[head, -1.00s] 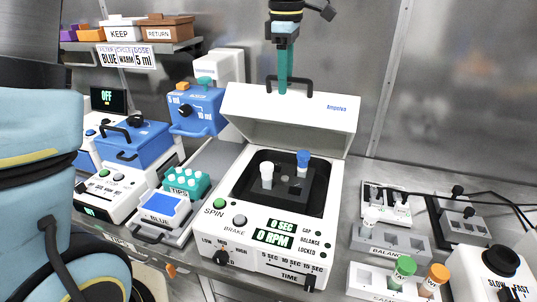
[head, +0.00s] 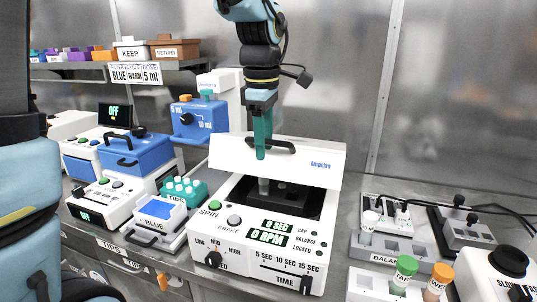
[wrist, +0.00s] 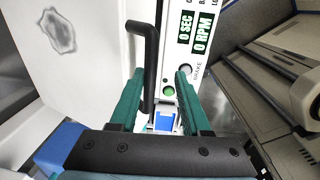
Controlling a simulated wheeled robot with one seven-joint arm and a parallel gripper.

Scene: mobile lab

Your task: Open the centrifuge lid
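The centrifuge (head: 225,240) is a white machine in the middle of the head view. Its white lid (head: 315,165) is part-way raised, with the dark bowl (head: 325,203) showing below it. The lid's black handle (head: 285,147) stands on top. My gripper (head: 261,158) comes down from above at the handle. In the wrist view its teal fingers (wrist: 158,105) are apart, with the handle (wrist: 147,60) between them, nearer the left finger. I cannot tell whether they touch.
A blue tip box (head: 150,212) and teal tip rack (head: 183,192) stand at the left. A rack with green-capped (head: 404,268) and orange-capped (head: 440,275) tubes is at the right front. A blue dispenser (head: 187,121) stands close behind the lid's left side.

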